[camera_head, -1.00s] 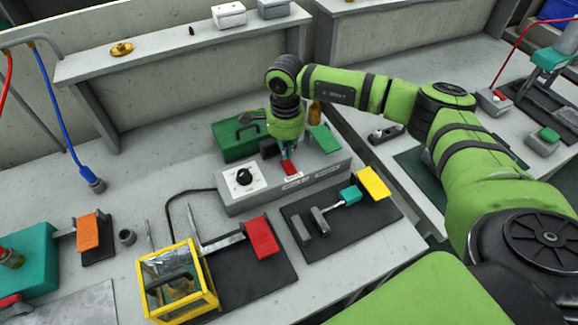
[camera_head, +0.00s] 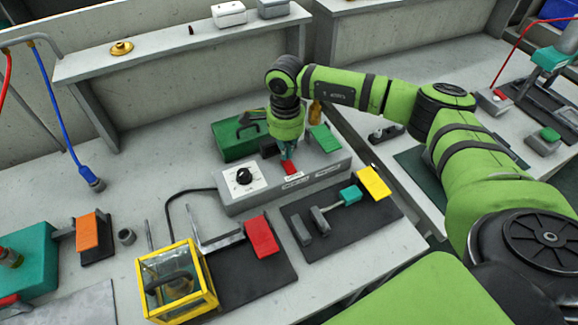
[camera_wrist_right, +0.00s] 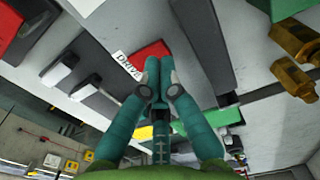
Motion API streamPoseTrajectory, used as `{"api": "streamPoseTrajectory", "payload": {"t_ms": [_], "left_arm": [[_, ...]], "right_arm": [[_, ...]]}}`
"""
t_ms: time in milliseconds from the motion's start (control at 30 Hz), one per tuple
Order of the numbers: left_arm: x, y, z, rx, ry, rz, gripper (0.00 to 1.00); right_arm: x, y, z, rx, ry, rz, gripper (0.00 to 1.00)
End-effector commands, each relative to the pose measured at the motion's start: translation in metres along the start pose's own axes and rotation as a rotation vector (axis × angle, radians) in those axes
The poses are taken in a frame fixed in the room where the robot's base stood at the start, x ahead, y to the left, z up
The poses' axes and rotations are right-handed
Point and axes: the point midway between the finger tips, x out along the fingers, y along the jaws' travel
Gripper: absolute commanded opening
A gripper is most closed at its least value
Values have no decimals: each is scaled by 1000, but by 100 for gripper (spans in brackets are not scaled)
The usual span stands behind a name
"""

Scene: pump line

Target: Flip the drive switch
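The drive switch is a small red rocker (camera_head: 291,168) on the sloped front top of the grey control box (camera_head: 245,204). In the right wrist view the red switch (camera_wrist_right: 148,52) sits beside a white label (camera_wrist_right: 126,66) that seems to read DRIVE. My right gripper (camera_head: 288,151) points down at the switch from behind it. In the wrist view its teal fingertips (camera_wrist_right: 158,66) are together with nothing between them, at or just over the edge of the red switch. I cannot tell whether they touch it. My left gripper is not in view.
A black knob (camera_head: 244,176) on a white plate is left of the switch, and a green paddle (camera_head: 325,138) is right of it. A green case (camera_head: 232,148) stands behind. A yellow-framed box (camera_head: 177,283) and red-flap (camera_head: 262,237) and yellow-flap (camera_head: 374,182) fixtures stand in front.

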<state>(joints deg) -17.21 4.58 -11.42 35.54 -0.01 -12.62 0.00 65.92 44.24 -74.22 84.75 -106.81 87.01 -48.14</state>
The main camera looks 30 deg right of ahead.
Motion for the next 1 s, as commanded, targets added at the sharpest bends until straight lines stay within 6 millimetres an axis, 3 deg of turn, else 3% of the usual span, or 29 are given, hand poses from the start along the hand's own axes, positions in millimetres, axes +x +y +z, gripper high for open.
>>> {"api": "streamPoseTrajectory", "payload": {"t_ms": [1000], "left_arm": [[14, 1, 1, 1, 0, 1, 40]], "right_arm": [[16, 0, 0, 0, 0, 0, 0]]}}
